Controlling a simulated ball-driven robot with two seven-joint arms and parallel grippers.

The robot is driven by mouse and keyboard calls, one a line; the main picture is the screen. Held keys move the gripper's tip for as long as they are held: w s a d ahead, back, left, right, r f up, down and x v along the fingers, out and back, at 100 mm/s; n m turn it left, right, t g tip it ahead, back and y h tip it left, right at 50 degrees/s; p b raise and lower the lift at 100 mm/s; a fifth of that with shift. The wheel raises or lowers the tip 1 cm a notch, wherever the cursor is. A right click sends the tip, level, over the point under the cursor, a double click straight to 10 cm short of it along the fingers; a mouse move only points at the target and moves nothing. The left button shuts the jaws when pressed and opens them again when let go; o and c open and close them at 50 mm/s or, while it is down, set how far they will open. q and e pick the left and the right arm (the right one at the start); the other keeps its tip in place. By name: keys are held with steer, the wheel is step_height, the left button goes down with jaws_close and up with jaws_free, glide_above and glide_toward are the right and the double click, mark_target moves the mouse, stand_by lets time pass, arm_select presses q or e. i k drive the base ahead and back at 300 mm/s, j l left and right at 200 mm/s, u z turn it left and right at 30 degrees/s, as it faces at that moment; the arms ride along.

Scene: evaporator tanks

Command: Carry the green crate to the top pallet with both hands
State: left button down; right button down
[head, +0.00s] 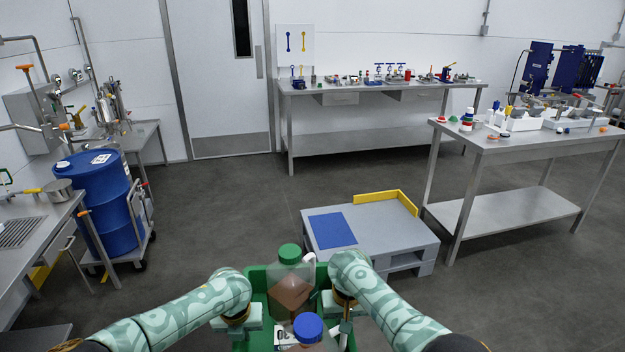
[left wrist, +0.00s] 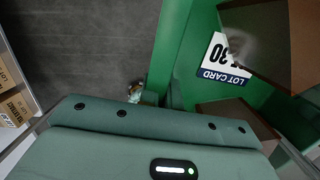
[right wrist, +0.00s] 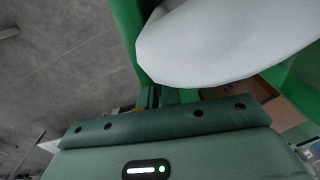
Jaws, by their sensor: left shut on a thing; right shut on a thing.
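The green crate (head: 257,278) is in front of me at the bottom of the head view, between my two arms. My left gripper (head: 246,318) is shut on its left side, and my right gripper (head: 338,304) is shut on its right side. The crate's green wall also fills part of the left wrist view (left wrist: 172,45) and right wrist view (right wrist: 126,30). It holds a green-capped bottle (head: 290,278) and a blue-capped bottle (head: 308,330), both with brown contents. The grey pallet stack (head: 385,238) stands beyond the crate, slightly right. The crate's underside is hidden.
A blue patch (head: 333,230) and a yellow corner edge (head: 388,196) mark the pallet's top. A steel table (head: 520,150) stands right of it, and a blue drum (head: 100,205) on a dolly stands left. Floor left of the pallet is clear.

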mark_target(383, 221)
steer(key=i+l, duration=0.65)
steer(key=i+l+z, duration=0.1)
steer(key=i+l, duration=1.1)
steer(key=i, duration=0.2)
steer(key=i+l+z, duration=0.1)
steer(key=i+l, duration=0.45)
steer(key=i, duration=0.15)
